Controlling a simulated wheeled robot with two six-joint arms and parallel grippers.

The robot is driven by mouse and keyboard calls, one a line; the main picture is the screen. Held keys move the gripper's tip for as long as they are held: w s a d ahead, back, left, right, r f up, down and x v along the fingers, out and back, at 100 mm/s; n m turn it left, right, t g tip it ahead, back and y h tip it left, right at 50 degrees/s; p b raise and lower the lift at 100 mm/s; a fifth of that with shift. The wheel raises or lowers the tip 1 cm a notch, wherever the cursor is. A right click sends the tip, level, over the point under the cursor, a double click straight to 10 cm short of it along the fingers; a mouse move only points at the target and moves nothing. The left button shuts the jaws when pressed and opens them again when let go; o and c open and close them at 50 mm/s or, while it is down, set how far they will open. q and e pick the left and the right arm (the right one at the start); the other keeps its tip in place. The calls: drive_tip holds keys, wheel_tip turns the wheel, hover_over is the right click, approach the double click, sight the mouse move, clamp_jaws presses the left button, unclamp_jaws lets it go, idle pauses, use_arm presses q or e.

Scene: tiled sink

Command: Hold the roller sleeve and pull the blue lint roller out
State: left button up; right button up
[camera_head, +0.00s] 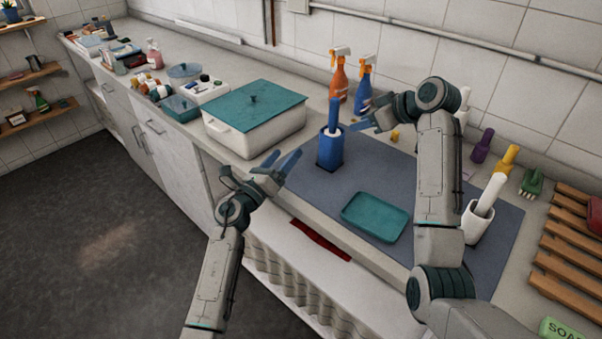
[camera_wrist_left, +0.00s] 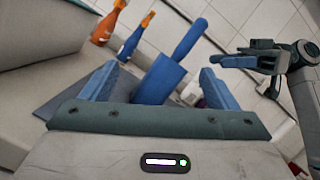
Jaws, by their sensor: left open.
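The blue roller sleeve (camera_head: 331,150) stands upright on the grey-blue mat, with the blue lint roller's handle (camera_head: 334,113) sticking up out of it. In the left wrist view, the sleeve (camera_wrist_left: 160,80) and handle (camera_wrist_left: 189,40) appear tilted, framed between my fingers. My left gripper (camera_head: 279,162) is open and empty, in front of and left of the sleeve, apart from it. It also shows in the left wrist view (camera_wrist_left: 158,87). My right gripper (camera_head: 364,124) is just right of the handle; whether its fingers are apart is unclear. The roller head is hidden inside the sleeve.
A white bin with a teal lid (camera_head: 254,115) stands left of the sleeve. Two spray bottles (camera_head: 338,75) stand behind it. A teal tray (camera_head: 376,217) lies in front on the mat (camera_head: 300,177).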

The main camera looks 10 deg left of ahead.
sight(324, 155)
use_arm(q)
drive_tip(key=d+f+m+g, duration=0.1)
drive_tip(key=m, duration=0.1)
drive_tip(key=d+f+m+g, duration=0.1)
drive_tip(key=m, duration=0.1)
drive_tip(key=d+f+m+g, duration=0.1)
drive_tip(key=d, duration=0.1)
drive_tip(key=shift+s+m, duration=0.25)
drive_tip(key=shift+m, duration=0.15)
drive_tip(key=shift+d+f+m+y, duration=0.45)
drive_tip(key=shift+f+m+y, duration=0.05)
drive_tip(key=shift+m, duration=0.1)
drive_tip(key=x, duration=1)
drive_tip(key=shift+w+d+f, duration=0.25)
drive_tip(key=shift+d, duration=0.05)
drive_tip(key=c, duration=1.2)
